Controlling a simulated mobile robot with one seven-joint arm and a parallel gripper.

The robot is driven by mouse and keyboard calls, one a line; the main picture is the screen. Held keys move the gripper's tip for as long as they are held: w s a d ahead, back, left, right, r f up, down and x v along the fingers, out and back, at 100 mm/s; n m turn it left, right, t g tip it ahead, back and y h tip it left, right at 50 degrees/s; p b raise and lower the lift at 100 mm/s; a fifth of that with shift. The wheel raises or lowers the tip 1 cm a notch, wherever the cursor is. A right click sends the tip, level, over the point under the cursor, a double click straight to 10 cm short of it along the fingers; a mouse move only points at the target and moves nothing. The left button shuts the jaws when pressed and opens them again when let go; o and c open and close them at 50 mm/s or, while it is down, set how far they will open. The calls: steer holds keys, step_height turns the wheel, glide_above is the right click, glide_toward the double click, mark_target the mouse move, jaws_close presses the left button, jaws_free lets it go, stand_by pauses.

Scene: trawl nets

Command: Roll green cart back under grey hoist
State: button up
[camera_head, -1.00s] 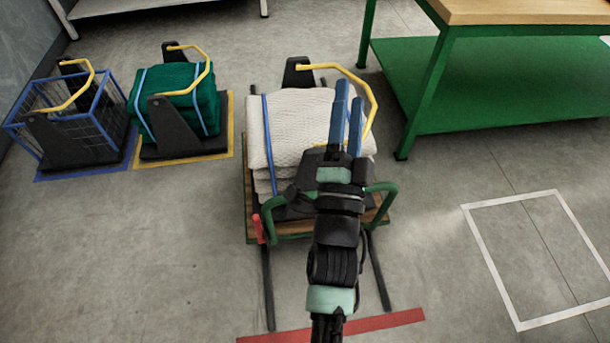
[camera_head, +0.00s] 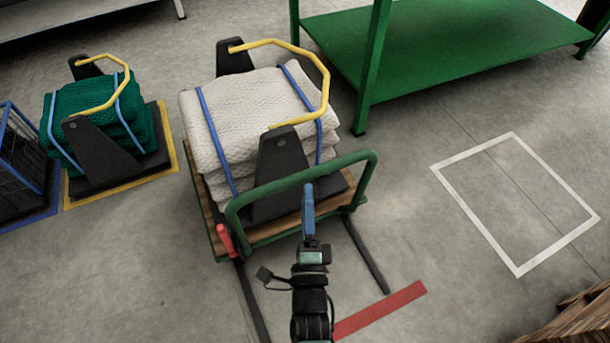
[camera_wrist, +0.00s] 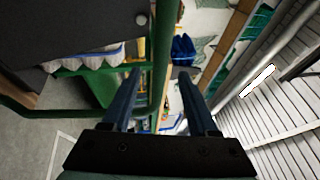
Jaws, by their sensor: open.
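The green cart (camera_head: 258,234) stands on two dark floor rails in the head view, with a wooden deck and a raised green push handle (camera_head: 238,204). It carries a stack of folded white netting (camera_head: 232,117) with blue straps, in a black frame with a yellow bail (camera_head: 322,72). My gripper (camera_head: 308,190) is open, its blue fingertips overlapping the handle's top bar. In the wrist view a green bar (camera_wrist: 161,50) runs between the two open fingers (camera_wrist: 160,75). I cannot tell whether the fingers reach around it. No grey hoist can be made out.
A red floor stripe (camera_head: 380,311) crosses near the rails' front end. A white outlined square (camera_head: 478,264) is empty at right. A green bench (camera_head: 430,45) stands behind. Bundled green netting (camera_head: 75,104) and a blue wire basket (camera_head: 22,160) are at left.

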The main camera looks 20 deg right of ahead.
mark_target(306, 176)
steer(key=b+x, duration=0.1)
steer(key=x, duration=0.5)
steer(key=shift+w, duration=0.15)
steer(key=shift+r, duration=0.1)
steer(key=shift+c, duration=0.2)
jaws_close()
stand_by(1.0)
